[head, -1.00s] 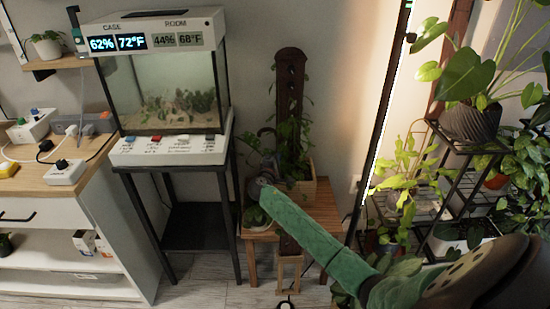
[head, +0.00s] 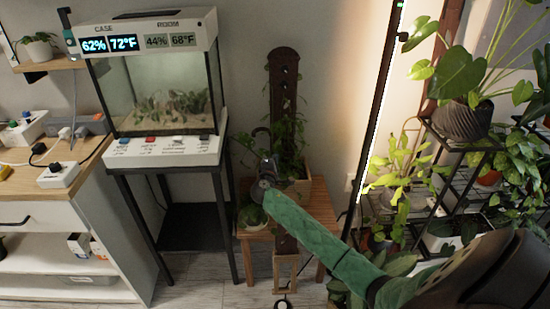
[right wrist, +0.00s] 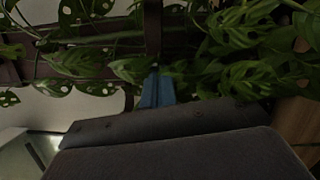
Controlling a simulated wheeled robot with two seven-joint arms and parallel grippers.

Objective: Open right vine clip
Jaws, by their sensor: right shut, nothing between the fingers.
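My right gripper (head: 268,160) is at the lower left of the post, in front of the leaves. In the right wrist view its blue fingertips (right wrist: 156,88) are together and empty, among perforated vine leaves (right wrist: 250,75) and close below a dark post (right wrist: 152,25). I cannot make out the right vine clip in either view; leaves or the gripper may hide it. My left gripper is not in view.
A terrarium (head: 160,90) on a black-legged stand is left of the plant. A dark plant rack (head: 455,140) with several pots is at the right. A wooden counter (head: 85,150) with switches and cables is at the far left. Some floor is clear in front.

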